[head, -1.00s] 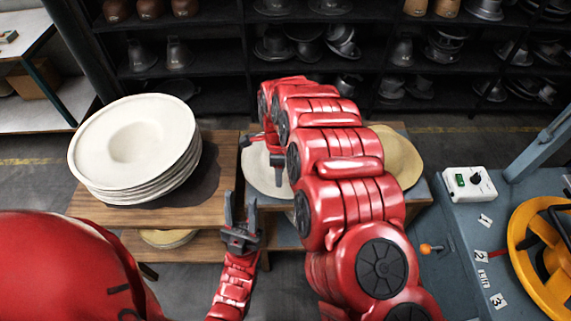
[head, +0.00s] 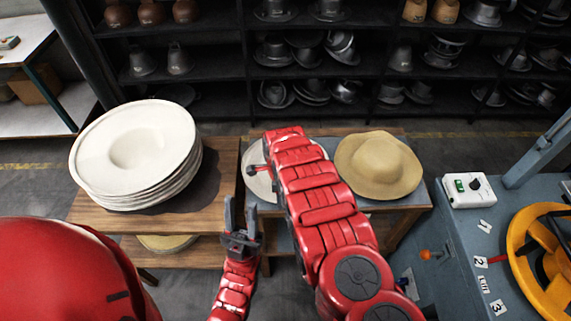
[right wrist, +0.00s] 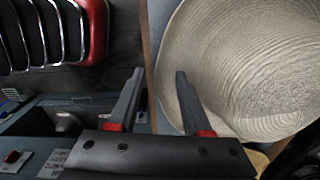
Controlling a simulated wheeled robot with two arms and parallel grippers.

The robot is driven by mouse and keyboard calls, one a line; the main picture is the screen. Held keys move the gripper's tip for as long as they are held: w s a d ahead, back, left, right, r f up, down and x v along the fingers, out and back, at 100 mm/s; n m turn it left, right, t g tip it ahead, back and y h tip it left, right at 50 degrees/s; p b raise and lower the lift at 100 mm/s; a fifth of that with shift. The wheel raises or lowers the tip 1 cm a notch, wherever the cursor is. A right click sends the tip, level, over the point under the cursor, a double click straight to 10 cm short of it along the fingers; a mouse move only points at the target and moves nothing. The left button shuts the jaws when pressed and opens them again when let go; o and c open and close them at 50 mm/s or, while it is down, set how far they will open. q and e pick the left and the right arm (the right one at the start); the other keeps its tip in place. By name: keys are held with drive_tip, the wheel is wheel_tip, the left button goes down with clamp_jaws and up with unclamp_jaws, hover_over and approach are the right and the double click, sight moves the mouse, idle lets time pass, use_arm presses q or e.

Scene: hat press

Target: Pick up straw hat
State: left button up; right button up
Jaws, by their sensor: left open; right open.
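A tan hat (head: 378,165) with a wide brim and rounded crown sits at the right end of the low table in the head view. A pale hat (head: 260,184) lies left of it, mostly covered by my right arm. In the right wrist view, a pale woven hat (right wrist: 245,70) fills the right side. My right gripper (right wrist: 157,85) is open there; its right finger overlaps the brim, its left finger is outside the edge. Contact cannot be told. My left gripper (head: 241,212) is open and empty before the tables.
A stack of white hats (head: 135,150) stands on the wooden table (head: 222,165) at left. A grey machine with a control box (head: 468,190) and yellow wheel (head: 545,250) is at right. Dark shelves (head: 220,50) with hat forms stand behind.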

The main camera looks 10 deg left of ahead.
drive_tip(key=shift+f, duration=1.45)
clamp_jaws()
idle(0.5)
